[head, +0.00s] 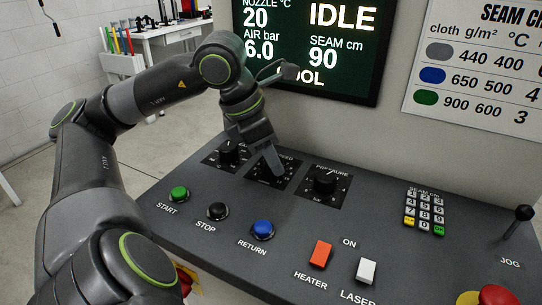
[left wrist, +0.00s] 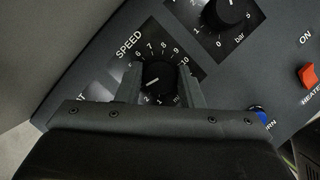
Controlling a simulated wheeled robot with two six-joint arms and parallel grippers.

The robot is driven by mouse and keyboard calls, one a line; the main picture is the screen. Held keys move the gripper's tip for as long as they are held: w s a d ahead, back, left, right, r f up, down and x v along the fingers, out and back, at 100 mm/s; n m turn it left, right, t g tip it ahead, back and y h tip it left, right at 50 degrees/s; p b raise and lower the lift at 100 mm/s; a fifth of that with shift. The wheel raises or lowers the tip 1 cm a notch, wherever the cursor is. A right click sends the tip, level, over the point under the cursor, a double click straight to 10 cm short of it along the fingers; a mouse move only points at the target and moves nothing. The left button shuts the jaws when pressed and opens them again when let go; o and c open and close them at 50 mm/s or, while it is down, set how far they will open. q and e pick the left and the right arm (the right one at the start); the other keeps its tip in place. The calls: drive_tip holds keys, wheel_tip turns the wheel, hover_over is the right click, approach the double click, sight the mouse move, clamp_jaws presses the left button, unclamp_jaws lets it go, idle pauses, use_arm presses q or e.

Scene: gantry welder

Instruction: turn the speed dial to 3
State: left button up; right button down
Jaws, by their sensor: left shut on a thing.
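The SPEED dial is a round black knob (left wrist: 158,75) with a white pointer line, on a black scale plate; in the head view the plate (head: 262,180) is the middle one of three. My left gripper (head: 275,170) reaches down onto it. In the left wrist view its two fingers (left wrist: 160,85) stand on either side of the knob, shut on it. The pointer slants to the lower left, beyond the 2. The left finger hides the scale there, so the exact number cannot be read. My right gripper is not in view.
The temperature-side dial (head: 228,152) is close left and the PRESSURE dial (head: 325,182) close right. START (head: 179,194), STOP (head: 217,211) and RETURN (head: 262,230) buttons, HEATER (head: 320,254) and LASER (head: 365,270) switches lie in front. The screen (head: 310,45) reads IDLE; a keypad (head: 425,212) is right.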

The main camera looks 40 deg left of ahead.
use_arm(q)
drive_tip(key=shift+n, duration=0.5)
drive_tip(key=o, duration=1)
drive_tip(key=shift+r, duration=0.1)
drive_tip(key=p+v, duration=0.1)
drive_tip(key=v, duration=1.6)
drive_tip(key=shift+s+d, duration=0.3)
drive_tip(key=shift+d, duration=0.05)
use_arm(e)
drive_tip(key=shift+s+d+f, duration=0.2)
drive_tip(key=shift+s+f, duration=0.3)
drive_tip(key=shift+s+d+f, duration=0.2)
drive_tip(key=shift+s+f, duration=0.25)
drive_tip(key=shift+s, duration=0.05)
use_arm(q)
drive_tip(key=shift+r, duration=0.1)
